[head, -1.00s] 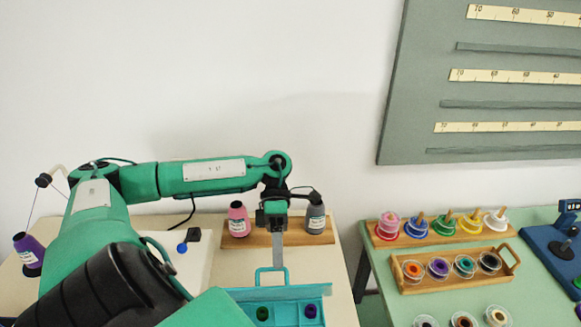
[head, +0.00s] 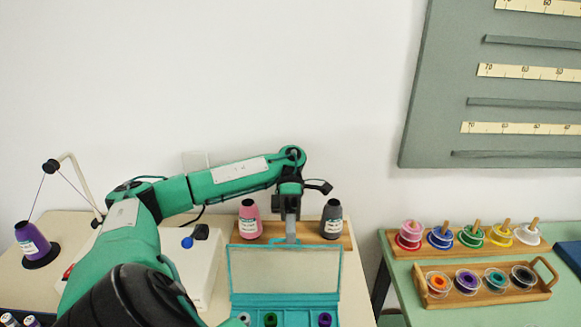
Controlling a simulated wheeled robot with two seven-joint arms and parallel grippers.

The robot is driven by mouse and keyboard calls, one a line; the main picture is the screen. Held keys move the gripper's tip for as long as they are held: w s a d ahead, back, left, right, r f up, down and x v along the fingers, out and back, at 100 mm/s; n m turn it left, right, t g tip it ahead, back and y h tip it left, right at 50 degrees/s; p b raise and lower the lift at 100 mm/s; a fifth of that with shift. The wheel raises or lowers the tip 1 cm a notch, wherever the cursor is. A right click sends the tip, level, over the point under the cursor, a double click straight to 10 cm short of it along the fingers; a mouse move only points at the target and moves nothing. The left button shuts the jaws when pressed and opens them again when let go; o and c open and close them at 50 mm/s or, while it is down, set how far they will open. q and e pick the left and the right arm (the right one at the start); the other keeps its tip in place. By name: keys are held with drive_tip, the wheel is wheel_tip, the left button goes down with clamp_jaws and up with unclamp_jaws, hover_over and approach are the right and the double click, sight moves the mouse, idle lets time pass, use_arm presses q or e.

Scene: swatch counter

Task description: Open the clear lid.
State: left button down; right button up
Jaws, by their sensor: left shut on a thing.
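The clear lid (head: 285,270) is a see-through panel in a teal frame. It stands raised and facing me at the back of the teal box (head: 285,299), whose compartments hold several spools, including a green one (head: 270,320) and a purple one (head: 325,320). My left gripper (head: 291,232) points down at the lid's top edge and is shut on the lid's handle there; the jaws hide most of the handle. My right gripper is not in view.
Pink (head: 250,221) and grey (head: 331,221) thread cones stand on a wooden rack behind the lid. A purple cone (head: 32,241) is at left. A green table (head: 400,270) with spool trays stands at right, past a gap.

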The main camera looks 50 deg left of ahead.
use_arm(q)
drive_tip(key=shift+f, duration=0.5)
drive_tip(key=shift+a, duration=0.1)
drive_tip(key=c, duration=1.5)
unclamp_jaws()
drive_tip(key=shift+w+a, duration=0.1)
drive_tip(key=shift+c, duration=0.2)
drive_tip(key=shift+w+a, duration=0.15)
drive_tip(key=shift+r, duration=0.1)
drive_tip(key=shift+r, duration=0.1)
